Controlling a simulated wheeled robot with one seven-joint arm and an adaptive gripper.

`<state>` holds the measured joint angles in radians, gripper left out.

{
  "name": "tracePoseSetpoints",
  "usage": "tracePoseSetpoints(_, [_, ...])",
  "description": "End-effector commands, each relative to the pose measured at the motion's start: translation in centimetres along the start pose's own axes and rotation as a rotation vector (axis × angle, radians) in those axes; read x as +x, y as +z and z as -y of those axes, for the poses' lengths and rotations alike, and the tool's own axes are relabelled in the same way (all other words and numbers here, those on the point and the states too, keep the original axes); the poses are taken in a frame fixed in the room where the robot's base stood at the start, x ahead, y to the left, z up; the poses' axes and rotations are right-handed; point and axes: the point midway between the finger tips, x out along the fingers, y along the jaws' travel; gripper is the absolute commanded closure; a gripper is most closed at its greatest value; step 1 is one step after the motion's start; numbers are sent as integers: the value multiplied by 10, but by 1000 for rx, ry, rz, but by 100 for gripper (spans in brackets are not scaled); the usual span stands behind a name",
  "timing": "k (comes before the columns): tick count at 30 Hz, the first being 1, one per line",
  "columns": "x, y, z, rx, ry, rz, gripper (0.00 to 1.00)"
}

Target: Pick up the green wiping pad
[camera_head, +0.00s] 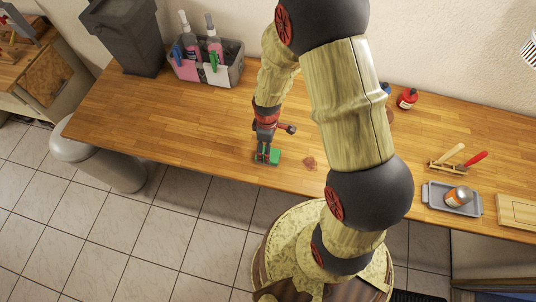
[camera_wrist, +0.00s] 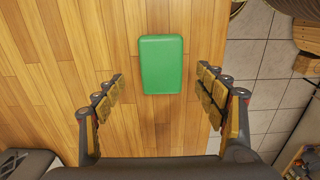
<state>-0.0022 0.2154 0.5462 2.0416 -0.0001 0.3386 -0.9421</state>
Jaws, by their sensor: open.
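The green wiping pad (camera_wrist: 161,64) is a flat rounded rectangle lying on the wooden worktop. In the head view the pad (camera_head: 274,157) is near the worktop's front edge, partly covered by my gripper (camera_head: 265,155). In the wrist view my gripper (camera_wrist: 160,88) is open, with one finger on each side of the pad's lower end and clear gaps between. The pad lies between and just ahead of the fingers. Nothing is held. I cannot tell the exact height of the fingertips above the worktop.
The wooden worktop (camera_head: 190,120) is clear around the pad, except a small brown patch (camera_head: 309,163) to its right. A grey caddy (camera_head: 228,75) with bottles stands at the back left. A grey tray (camera_head: 437,194) with a can lies at right. A red bottle (camera_head: 407,99) stands behind.

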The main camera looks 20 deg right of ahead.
Motion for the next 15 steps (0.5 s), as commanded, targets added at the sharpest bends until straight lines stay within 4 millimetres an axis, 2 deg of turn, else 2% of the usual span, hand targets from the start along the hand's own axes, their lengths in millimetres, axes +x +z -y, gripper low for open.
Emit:
tracePoseSetpoints(10, [41,3,2,1,-2,1,29])
tracePoseSetpoints(15, [52,3,2,2,0,0,29])
